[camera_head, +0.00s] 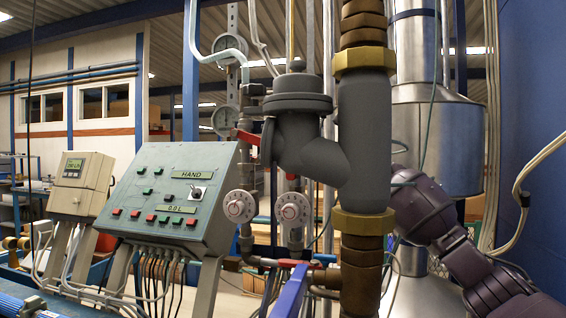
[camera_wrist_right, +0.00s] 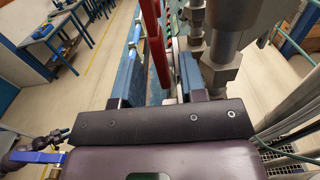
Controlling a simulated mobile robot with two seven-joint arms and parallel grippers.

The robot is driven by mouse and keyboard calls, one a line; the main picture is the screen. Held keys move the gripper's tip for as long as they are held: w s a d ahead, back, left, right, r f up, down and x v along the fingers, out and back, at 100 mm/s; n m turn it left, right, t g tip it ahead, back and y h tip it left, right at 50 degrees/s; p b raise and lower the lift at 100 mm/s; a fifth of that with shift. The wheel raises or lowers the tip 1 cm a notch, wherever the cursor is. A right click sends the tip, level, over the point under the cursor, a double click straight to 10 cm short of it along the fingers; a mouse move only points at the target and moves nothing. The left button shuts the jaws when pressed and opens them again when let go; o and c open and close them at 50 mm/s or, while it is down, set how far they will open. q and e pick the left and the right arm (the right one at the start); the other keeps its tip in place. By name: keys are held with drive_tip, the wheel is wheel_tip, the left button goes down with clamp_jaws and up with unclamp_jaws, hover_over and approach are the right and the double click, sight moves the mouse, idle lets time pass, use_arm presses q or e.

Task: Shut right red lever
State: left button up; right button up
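In the right wrist view my right gripper (camera_wrist_right: 160,72) is open, with a blue-padded finger on each side. A long red lever (camera_wrist_right: 154,42) runs from the top edge down into the gap between the fingers. I cannot tell whether either touches a finger. In the head view a red lever (camera_head: 247,137) sits at the valve left of the grey pipe body, and another red handle (camera_head: 264,262) is low on the pipes. My right gripper is hidden behind the thick pipe there. My left gripper is not in view.
The thick grey and brass pipe (camera_head: 364,140) stands in front of my right arm. A blue handle (camera_head: 290,292) juts forward below it. A green control panel (camera_head: 172,200) with buttons stands to the left. Grey pipework (camera_wrist_right: 222,45) stands close right of the right gripper.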

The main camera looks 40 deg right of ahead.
drive_tip(key=shift+x, duration=2.55)
clamp_jaws()
